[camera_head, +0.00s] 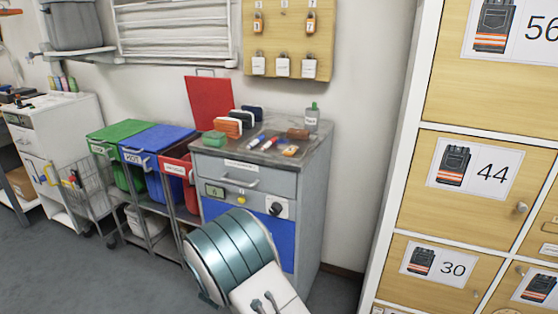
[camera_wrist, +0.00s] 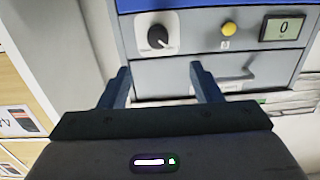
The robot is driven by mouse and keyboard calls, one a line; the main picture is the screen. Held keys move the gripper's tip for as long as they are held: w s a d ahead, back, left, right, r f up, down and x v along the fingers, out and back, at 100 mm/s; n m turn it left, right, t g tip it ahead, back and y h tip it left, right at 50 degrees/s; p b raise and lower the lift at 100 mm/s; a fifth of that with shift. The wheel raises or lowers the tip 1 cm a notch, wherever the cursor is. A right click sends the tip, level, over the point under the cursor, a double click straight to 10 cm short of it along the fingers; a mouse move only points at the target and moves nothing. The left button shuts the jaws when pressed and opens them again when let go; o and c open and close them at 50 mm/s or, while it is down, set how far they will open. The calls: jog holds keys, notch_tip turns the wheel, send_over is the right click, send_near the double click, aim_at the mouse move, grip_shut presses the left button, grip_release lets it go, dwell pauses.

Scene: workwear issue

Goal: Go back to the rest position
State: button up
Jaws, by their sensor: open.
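My gripper (camera_wrist: 163,80) shows in the wrist view with its two dark fingers apart and nothing between them. Beyond the fingers is the front of the grey cabinet (camera_wrist: 275,72), with a black knob (camera_wrist: 157,37), a yellow button (camera_wrist: 228,29) and a small display (camera_wrist: 283,27) reading 0. I cannot tell how far the fingertips are from it. In the head view part of my arm stands in front of the same grey cabinet (camera_head: 312,190); the gripper itself does not show there.
Markers and small items lie on the cabinet top (camera_head: 262,154). Green (camera_head: 113,130), blue (camera_head: 165,135) and red (camera_head: 175,165) bins stand to its left. Numbered wooden lockers (camera_head: 425,200) rise at the right. Padlocks hang on a wall board (camera_head: 285,40). Grey floor (camera_head: 60,270) is clear at front left.

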jog(key=w+d+r+g+y+p, duration=0.25)
jog(key=d+r+y+p, duration=0.2)
jog(key=r, duration=0.55)
jog(key=s+d+r+n+g+y+p, duration=0.2)
jog(key=s+d+r+g+y+p, duration=0.25)
jog(key=s+r, duration=0.35)
jog(key=s+d+r+g+h+p, duration=0.1)
jog(key=s+d+r+g+p, duration=0.1)
jog(key=s+d, duration=0.3)
jog(key=s+d+r+n+g+h+p, duration=0.1)
jog(key=s+d+r, duration=0.3)
jog(key=s, duration=0.9)
jog(key=s+d+r+g+h+p, duration=0.1)
jog(key=s+d+r+g+p, duration=0.2)
jog(key=s+d, duration=0.4)
jog(key=shift+s+d+r+n+g, duration=0.15)
jog(key=shift+s+d+n+g, duration=0.2)
jog(key=shift+s, duration=0.65)
jog(key=shift+a, duration=0.1)
